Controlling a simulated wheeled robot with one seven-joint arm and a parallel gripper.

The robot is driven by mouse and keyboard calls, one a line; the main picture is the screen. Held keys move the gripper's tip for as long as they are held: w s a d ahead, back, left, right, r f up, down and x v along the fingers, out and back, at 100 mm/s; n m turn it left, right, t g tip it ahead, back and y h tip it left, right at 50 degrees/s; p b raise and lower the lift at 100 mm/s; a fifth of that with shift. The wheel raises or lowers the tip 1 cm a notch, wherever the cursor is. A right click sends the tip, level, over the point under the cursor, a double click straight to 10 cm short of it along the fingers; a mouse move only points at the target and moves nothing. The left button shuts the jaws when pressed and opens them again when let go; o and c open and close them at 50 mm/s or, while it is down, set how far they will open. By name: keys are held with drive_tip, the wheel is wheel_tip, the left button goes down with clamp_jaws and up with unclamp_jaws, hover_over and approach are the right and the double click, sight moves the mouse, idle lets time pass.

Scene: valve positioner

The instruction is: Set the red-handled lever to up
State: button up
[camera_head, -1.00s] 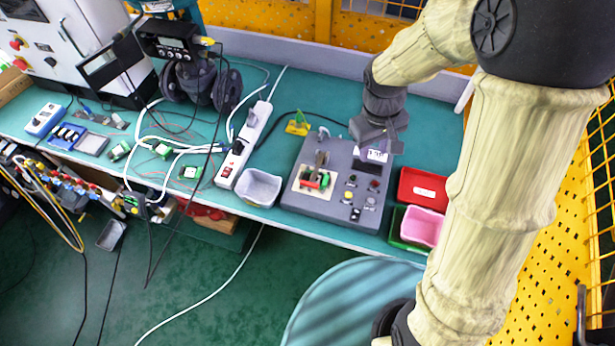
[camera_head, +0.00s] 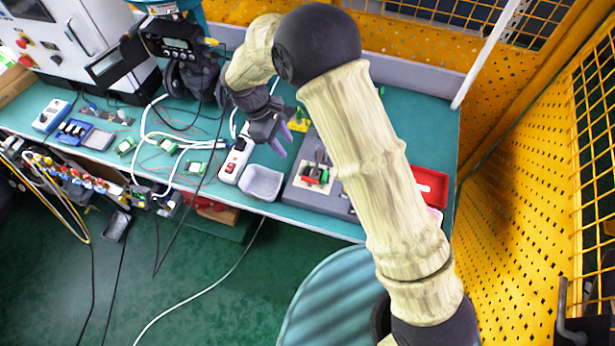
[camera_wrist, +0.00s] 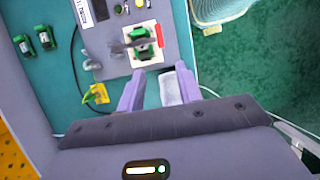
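The red-handled lever (camera_head: 313,182) sits on a cream plate of the grey control box (camera_head: 300,200), beside green and dark parts. In the wrist view its red handle (camera_wrist: 160,36) shows as a short bar beside a green block. I cannot tell its exact position. My gripper (camera_head: 284,138) is above the box's left side, up and left of the lever in the head view. In the wrist view my gripper (camera_wrist: 158,70) has its two purple fingers apart, with nothing between the tips, short of the cream plate. My arm hides the box's right part in the head view.
A grey bin (camera_head: 262,183) stands left of the box, with a white power strip (camera_head: 232,165) beyond it. A red bin (camera_head: 432,180) is to the right. A yellow-green part (camera_wrist: 97,93) lies behind the box. Cables cross the bench's left side.

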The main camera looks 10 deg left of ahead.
sight(308, 179)
drive_tip(key=p+x, duration=0.6)
drive_tip(key=x, duration=1.1)
drive_tip(key=shift+f, duration=0.15)
clamp_jaws()
